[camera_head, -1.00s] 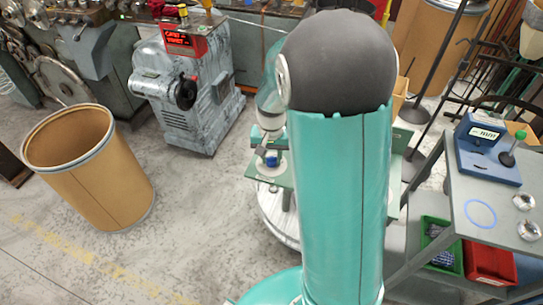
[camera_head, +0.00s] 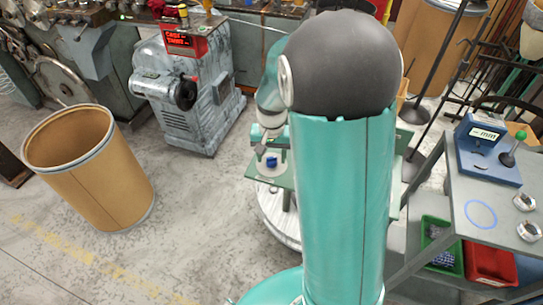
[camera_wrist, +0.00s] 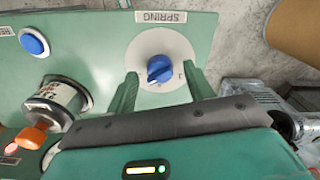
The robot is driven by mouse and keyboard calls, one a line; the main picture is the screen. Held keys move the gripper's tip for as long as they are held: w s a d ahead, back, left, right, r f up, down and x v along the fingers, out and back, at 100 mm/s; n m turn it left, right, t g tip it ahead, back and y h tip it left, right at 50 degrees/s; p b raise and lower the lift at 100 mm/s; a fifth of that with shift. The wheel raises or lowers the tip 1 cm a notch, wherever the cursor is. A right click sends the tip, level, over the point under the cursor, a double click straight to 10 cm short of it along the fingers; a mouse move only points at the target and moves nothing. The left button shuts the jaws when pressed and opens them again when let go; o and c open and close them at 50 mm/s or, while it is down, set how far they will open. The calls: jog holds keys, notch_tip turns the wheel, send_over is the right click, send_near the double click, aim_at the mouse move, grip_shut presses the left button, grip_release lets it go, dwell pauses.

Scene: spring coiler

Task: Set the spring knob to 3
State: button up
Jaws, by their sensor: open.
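The spring knob (camera_wrist: 159,69) is blue and sits on a white round dial (camera_wrist: 180,48) on a green panel (camera_wrist: 85,62) under a SPRING label (camera_wrist: 160,17). The dial has small marks; a 1 seems to show at its right, and I cannot read the pointer's setting. My gripper (camera_wrist: 163,82) is open, with its green fingers on either side of the dial's lower part. The knob lies between or just beyond the fingertips, and I see no contact.
The wrist view shows a blue button (camera_wrist: 34,42), a metal cylinder (camera_wrist: 60,97) and an orange part (camera_wrist: 31,138) left of the knob. A cardboard drum (camera_head: 95,185) stands left, a grey machine (camera_head: 190,100) behind, and a metal table (camera_head: 505,220) right.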

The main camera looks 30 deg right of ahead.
aim_at(271, 159)
notch_tip(271, 159, up, 13)
dwell(0.3)
dwell(0.4)
jog(key=s+a+r+n+t, duration=0.2)
jog(key=s+a, duration=0.3)
jog(key=s, duration=0.4)
jog(key=s+a+r+n+t, duration=0.3)
jog(key=s+a+r+n, duration=0.1)
jog(key=s, duration=0.4)
jog(key=shift+s+a+r+t, duration=0.3)
jog(key=shift+s+a+r, duration=0.05)
jog(key=shift+r, duration=0.4)
